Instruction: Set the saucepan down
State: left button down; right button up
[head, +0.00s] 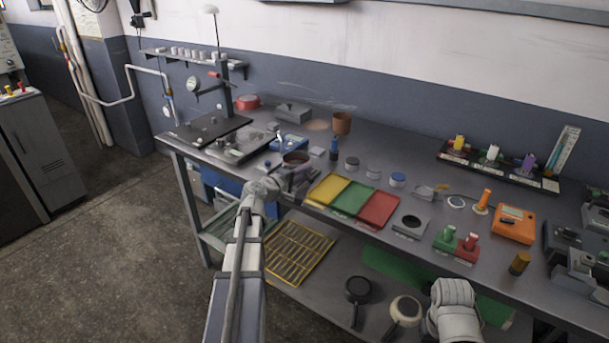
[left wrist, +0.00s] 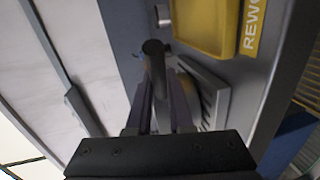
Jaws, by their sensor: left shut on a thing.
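A small round pan with a dark rim and reddish-brown inside, apparently the saucepan (head: 296,158), is at the workbench's front edge, left of the yellow tray. My left gripper (head: 290,175) is right at its near side. In the left wrist view the fingers (left wrist: 165,95) are closed around a dark, round-ended piece (left wrist: 153,47), which looks like its handle. The pan's body is not clear there, and I cannot tell whether its base touches the bench. My right gripper (head: 455,295) is low at the lower right; its fingers are hidden.
Yellow (head: 328,188), green (head: 353,198) and red (head: 379,209) trays lie right of the pan on the workbench (head: 330,221). A blue device (head: 289,142) stands behind it. A black pan (head: 358,288) and a cream pan (head: 405,308) are on the lower shelf.

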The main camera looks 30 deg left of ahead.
pick_arm(q)
jog(key=shift+f, duration=0.2)
jog(key=c, duration=0.8)
grip_release()
jog(key=shift+r, duration=0.1)
jog(key=shift+r, duration=0.15)
jog(key=p+v, duration=0.2)
jog(key=v, duration=1)
jog(key=shift+d, duration=0.1)
